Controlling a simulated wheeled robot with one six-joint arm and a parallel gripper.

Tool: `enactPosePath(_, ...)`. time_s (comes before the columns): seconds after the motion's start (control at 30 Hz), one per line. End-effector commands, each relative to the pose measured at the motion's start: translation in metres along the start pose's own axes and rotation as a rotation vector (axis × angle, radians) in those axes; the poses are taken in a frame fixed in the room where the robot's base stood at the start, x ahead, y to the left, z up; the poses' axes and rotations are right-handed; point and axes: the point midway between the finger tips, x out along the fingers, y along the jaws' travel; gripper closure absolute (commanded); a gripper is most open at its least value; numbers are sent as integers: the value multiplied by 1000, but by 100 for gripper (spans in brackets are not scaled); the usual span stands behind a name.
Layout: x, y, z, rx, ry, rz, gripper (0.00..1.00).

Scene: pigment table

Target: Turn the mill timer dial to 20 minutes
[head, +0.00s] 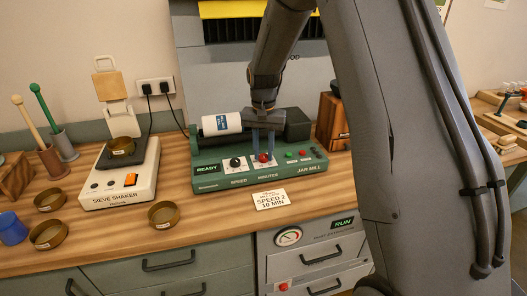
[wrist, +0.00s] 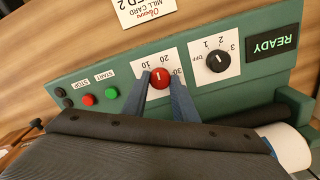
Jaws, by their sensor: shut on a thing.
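The jar mill (head: 285,176) is a green unit on the bench. Its red minutes dial (head: 264,157) sits on a white plate marked 10, 20 and 30. My gripper (head: 263,151) comes down from above, with its two blue-grey fingers shut on the dial's sides. In the wrist view the red dial (wrist: 160,79) shows between the fingertips. Its small pale mark appears to point roughly toward the 20, though it is too small to read exactly. The black speed dial (wrist: 217,62) is beside it. The display (wrist: 270,46) reads READY.
Green and red buttons (wrist: 111,93) are close to the minutes dial. A white jar (head: 221,124) lies on the mill. A card (head: 271,199) in front reads SPEED 2, 10 MIN. The sieve shaker (head: 120,190) and brass sieves (head: 164,214) stand at left.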

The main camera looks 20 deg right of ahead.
Motion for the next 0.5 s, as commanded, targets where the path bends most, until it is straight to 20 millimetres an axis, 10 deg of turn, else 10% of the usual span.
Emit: enactPosePath(0.5, -1, -1, 0, 367, 1, -2, 97)
